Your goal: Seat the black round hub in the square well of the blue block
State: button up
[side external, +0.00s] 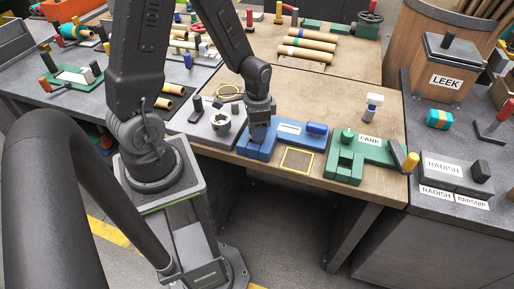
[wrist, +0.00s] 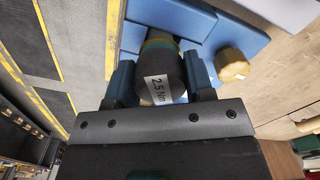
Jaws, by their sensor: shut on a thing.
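The blue block (side external: 290,142) lies on the wooden bench in the side view, with a white label and a blue cylinder on its right part. My gripper (side external: 259,133) points down at the block's left end. In the wrist view my gripper (wrist: 160,82) is shut on a black round hub (wrist: 155,68) with a "2.5 Nm" label. An olive and teal band shows at the hub's far end, against the blue block (wrist: 190,18). The square well is hidden, so I cannot tell how deep the hub sits. A tan round knob (wrist: 232,63) stands close right of the gripper.
A grey fixture (side external: 205,128) with a round cup stands left of the blue block. A green block (side external: 345,165) stands to its right. A yellow outlined square (side external: 297,160) lies bare in front. Several tan rolls (side external: 305,48) lie behind.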

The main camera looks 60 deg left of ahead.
jog(key=shift+f, duration=0.6)
dwell(0.5)
jog(key=o, duration=1.1)
notch_tip(320, 180, up, 14)
jog(key=shift+f, duration=0.1)
jog(key=s+d+r+n+t, duration=0.1)
jog(key=s+d+r+t, duration=0.1)
jog(key=d+r, duration=0.1)
jog(key=s+d+r+n+t, duration=0.1)
jog(key=s+d+r, duration=0.2)
jog(key=r, duration=0.1)
jog(key=s+d+r+n+t, duration=0.1)
jog(key=s+d+r+t, duration=0.1)
jog(key=s+d+r, duration=0.1)
jog(key=shift+d+r+t, duration=0.3)
jog(key=shift+d, duration=0.15)
